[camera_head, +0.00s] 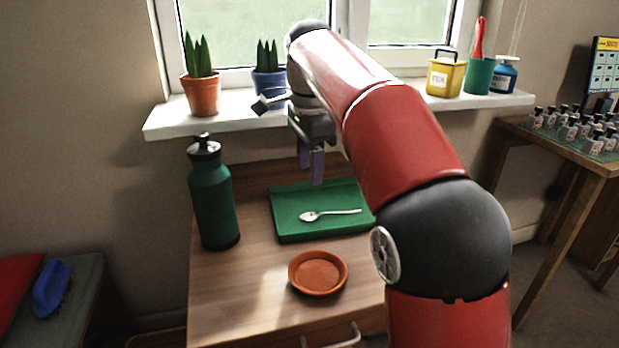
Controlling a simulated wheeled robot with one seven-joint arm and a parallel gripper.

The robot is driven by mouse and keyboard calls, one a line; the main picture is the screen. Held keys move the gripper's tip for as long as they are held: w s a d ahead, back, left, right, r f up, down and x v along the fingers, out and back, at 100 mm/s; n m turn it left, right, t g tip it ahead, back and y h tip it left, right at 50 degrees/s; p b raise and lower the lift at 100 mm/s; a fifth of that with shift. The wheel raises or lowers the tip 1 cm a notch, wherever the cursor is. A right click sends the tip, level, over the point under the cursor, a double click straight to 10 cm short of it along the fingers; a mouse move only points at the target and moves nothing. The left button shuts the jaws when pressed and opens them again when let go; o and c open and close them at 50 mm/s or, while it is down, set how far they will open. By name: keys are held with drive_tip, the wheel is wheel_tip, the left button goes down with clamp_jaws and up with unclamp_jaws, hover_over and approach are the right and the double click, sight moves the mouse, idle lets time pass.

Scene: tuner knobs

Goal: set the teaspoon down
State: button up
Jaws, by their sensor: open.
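The silver teaspoon (329,214) lies on the green tray (290,233), its bowl to the left and its handle to the right. The tray rests on the wooden cabinet top. My gripper (311,168) points down above the back part of the tray, behind and above the teaspoon, apart from it. It is open and holds nothing that I can see. My red arm covers part of the tray's right side.
A green bottle (212,195) stands left of the tray, and a terracotta saucer (318,273) lies in front. Potted plants (201,90), a yellow tin (444,77) and other pots line the windowsill (168,121). A table (563,146) with several small items stands at right.

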drive_tip(key=s+d+r+n+t, duration=0.1)
drive_tip(key=s+d+r+n, duration=0.15)
drive_tip(key=s+d, duration=0.35)
drive_tip(key=s+d+f+n+t, duration=0.1)
drive_tip(key=s+d+f+n, duration=0.1)
drive_tip(key=s+f, duration=0.1)
drive_tip(key=s+d+f+n+t, duration=0.1)
drive_tip(key=s+d+f+n, duration=0.1)
drive_tip(key=s, duration=0.3)
drive_tip(key=s+d+f+n, duration=0.3)
drive_tip(key=s, duration=0.2)
drive_tip(key=shift+d+f+t, duration=0.2)
drive_tip(key=shift+f+t, duration=0.15)
drive_tip(key=shift+t, duration=0.05)
drive_tip(key=s+d+f+n+t, duration=0.1)
drive_tip(key=s+d+f+n, duration=0.1)
drive_tip(key=s+f+n, duration=0.2)
wheel_tip(320, 180, down, 4)
drive_tip(key=shift+s+r, duration=0.15)
drive_tip(key=shift+s, duration=1.1)
